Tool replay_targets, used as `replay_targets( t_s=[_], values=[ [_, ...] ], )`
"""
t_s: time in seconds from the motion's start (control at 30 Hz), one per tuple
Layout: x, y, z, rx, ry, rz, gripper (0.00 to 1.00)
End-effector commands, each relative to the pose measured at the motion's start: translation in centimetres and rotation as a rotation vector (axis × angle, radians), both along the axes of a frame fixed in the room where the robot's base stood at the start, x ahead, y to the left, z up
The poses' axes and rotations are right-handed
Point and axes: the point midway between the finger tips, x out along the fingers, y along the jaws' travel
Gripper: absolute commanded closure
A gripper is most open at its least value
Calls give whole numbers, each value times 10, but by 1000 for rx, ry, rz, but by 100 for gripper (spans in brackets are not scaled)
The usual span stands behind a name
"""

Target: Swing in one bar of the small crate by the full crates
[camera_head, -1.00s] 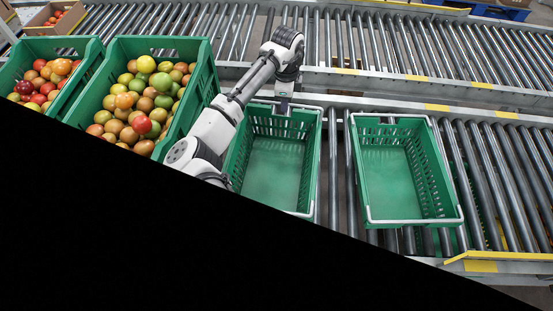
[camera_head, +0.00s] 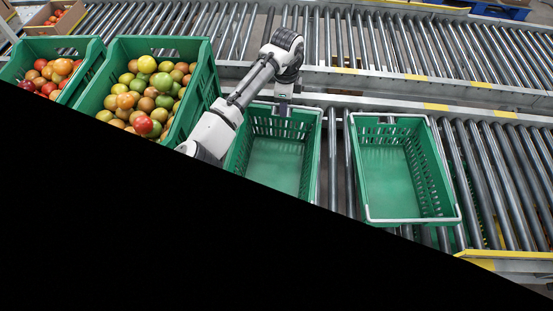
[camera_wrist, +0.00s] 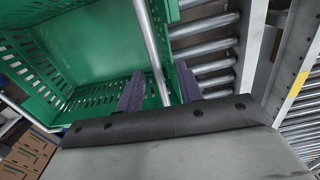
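The small green crate (camera_head: 270,180) beside the full crates is empty, and black hides its near end. A pale bar runs along its far rim. In the wrist view the grey bar (camera_wrist: 149,38) crosses the crate (camera_wrist: 85,45) near its end wall. My gripper (camera_wrist: 160,70) is open, with one dark purple finger on each side of the bar; contact cannot be told. In the head view my gripper (camera_head: 283,105) points down at the crate's far end. A second empty green crate (camera_head: 438,160) with pale bars stands to the right.
Two green crates full of tomatoes (camera_head: 204,85) (camera_head: 88,72) stand at the left. A roller conveyor (camera_head: 490,175) lies under and right of the small crates; another (camera_head: 440,50) runs behind a metal rail. Black fills the lower part of the head view.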

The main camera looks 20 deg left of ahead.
Motion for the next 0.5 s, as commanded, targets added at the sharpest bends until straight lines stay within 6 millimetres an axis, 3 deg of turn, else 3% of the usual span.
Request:
replay_targets(
  t_s=[0.5],
  values=[
    [0,0,1,0,0,0,64]
  ],
)
